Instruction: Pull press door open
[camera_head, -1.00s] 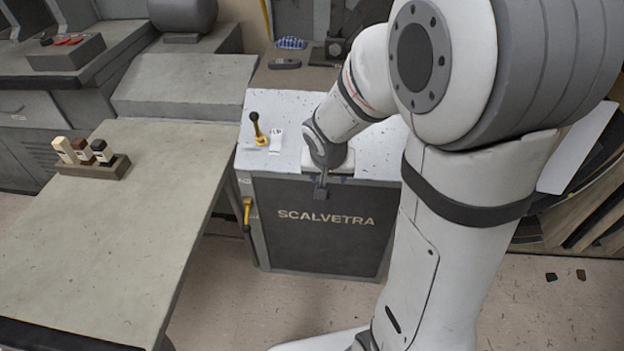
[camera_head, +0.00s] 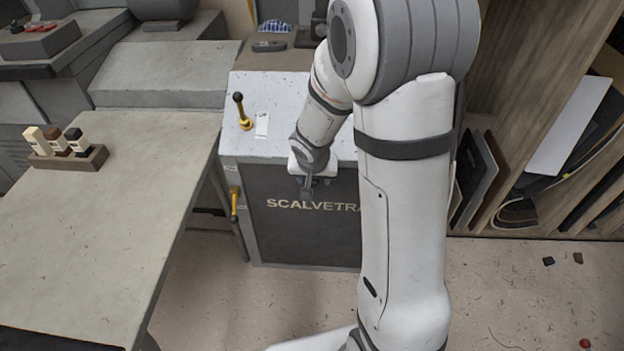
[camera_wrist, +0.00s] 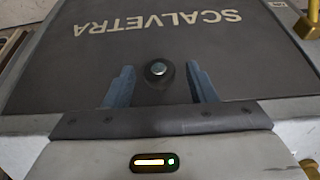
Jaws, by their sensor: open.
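The press is a grey cabinet with a speckled pale top (camera_head: 280,100) and a dark front door (camera_head: 300,235) lettered SCALVETRA. The door looks shut. A yellow handle (camera_head: 234,204) stands upright at the door's left edge. My gripper (camera_head: 307,190) is at the door's upper edge, above the lettering and to the right of the handle. In the wrist view the gripper (camera_wrist: 162,85) is open, its two blue-grey fingers apart in front of the door (camera_wrist: 150,35). A dark rounded piece with a silver centre shows between them; I cannot tell what it belongs to. Yellow handle parts (camera_wrist: 308,25) show at upper right.
A yellow lever with a black knob (camera_head: 241,112) stands on the press top. A grey table (camera_head: 110,220) with a small block holder (camera_head: 70,160) is at left. A wooden shelf (camera_head: 500,90) with sheets stands at right. The floor before the press is clear apart from my arm.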

